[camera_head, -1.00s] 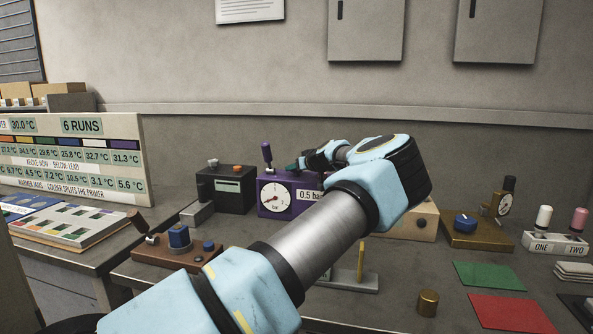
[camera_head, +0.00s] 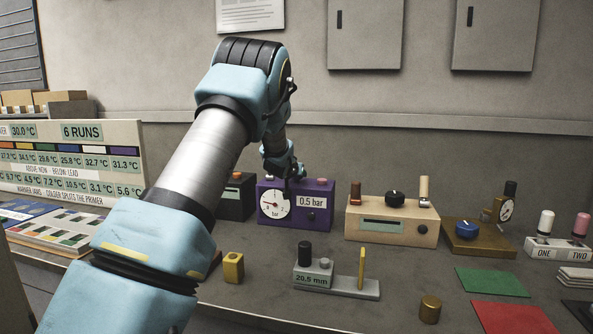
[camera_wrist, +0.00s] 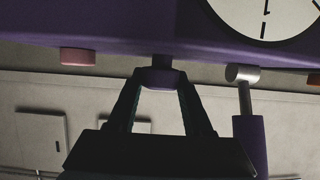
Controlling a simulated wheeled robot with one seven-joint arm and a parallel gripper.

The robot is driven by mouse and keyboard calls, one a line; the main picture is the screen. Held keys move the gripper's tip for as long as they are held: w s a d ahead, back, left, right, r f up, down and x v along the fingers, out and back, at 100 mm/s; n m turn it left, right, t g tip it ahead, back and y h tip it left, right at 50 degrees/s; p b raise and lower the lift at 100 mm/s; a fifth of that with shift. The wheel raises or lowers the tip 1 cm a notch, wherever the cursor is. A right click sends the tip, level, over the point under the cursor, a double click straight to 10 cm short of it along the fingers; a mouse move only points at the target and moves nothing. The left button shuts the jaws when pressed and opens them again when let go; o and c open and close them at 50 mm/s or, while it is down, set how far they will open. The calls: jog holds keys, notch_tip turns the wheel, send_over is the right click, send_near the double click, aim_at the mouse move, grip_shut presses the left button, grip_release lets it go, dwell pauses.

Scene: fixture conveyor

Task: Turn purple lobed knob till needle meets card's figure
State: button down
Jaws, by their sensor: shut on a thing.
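The purple gauge box (camera_head: 318,222) stands at the back of the bench. Its front has a round white dial (camera_head: 274,205) marked in bar, a card (camera_head: 312,202) reading 0.5 bar, and a small dark knob. The needle is too small to read surely. My gripper (camera_head: 291,188) is over the box top, pointing down. In the wrist view my gripper (camera_wrist: 160,80) is shut on the purple knob (camera_wrist: 162,74), one finger on each side. The head view hides this knob.
Near my gripper, a purple lever (camera_wrist: 250,140) on a silver stem and a reddish button (camera_wrist: 78,57) stand on the box. A black box (camera_head: 235,200) is at left, a beige unit (camera_head: 391,225) at right. A grey 20.5 mm fixture (camera_head: 340,286) is in front.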

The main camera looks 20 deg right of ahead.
jog(key=m+g+h+p, duration=0.1)
jog(key=p, duration=0.2)
jog(key=r+m+g+h+p, duration=0.1)
jog(key=m+h+p, duration=0.1)
jog(key=p, duration=0.2)
jog(key=shift+a, duration=0.1)
jog(key=p, duration=0.1)
jog(key=m+g+h+p, duration=0.1)
jog(key=p, duration=0.1)
jog(key=shift+f, duration=0.25)
jog(key=shift+p, duration=0.35)
jog(key=shift+f+m+g+p, duration=0.3)
jog(key=shift+m+p, duration=0.05)
jog(key=shift+m, duration=0.05)
jog(key=shift+c, duration=1.5)
grip_release()
jog(key=b+v, duration=0.4)
jog(key=v, duration=0.6)
jog(key=shift+s+a, duration=0.2)
jog(key=shift+a, duration=0.1)
